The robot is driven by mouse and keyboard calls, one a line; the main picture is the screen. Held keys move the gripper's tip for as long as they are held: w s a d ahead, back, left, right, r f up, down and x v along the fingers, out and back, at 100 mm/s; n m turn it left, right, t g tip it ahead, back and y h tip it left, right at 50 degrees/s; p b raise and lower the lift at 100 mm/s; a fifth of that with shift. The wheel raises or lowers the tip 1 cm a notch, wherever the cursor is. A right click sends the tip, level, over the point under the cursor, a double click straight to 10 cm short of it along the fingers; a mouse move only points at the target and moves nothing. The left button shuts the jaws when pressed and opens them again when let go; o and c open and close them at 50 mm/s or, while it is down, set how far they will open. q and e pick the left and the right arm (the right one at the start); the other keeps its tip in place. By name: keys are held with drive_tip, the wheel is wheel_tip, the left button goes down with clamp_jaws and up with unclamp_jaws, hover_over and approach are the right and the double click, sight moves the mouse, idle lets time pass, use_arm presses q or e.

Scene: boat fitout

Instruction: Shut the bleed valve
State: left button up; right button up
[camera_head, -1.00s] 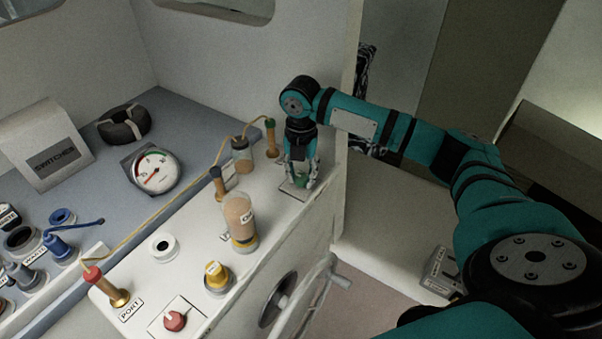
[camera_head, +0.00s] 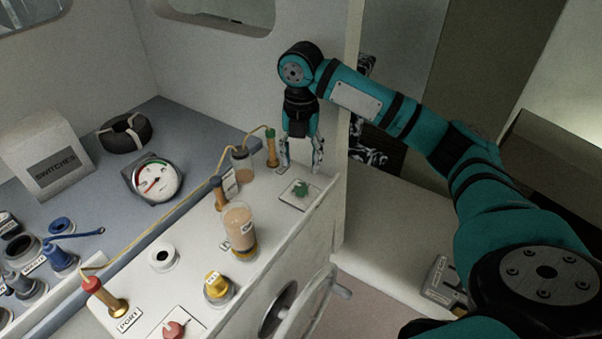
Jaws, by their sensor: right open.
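A small green valve knob (camera_head: 300,189) sits on a pale square plate at the far right end of the white console top (camera_head: 190,265). I take it to be the bleed valve, but no label on it can be read. My right gripper (camera_head: 302,168) points down just above the green knob, open and empty, with a gap between its fingertips and the knob. My left gripper does not show.
A clear cup of brown fluid (camera_head: 239,230), a yellow knob (camera_head: 217,288), a red knob (camera_head: 173,329) and tubed fittings stand on the console. A gauge (camera_head: 155,181) lies behind. A handwheel (camera_head: 303,305) sticks out from the front.

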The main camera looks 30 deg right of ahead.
drive_tip(key=shift+r, duration=1.7)
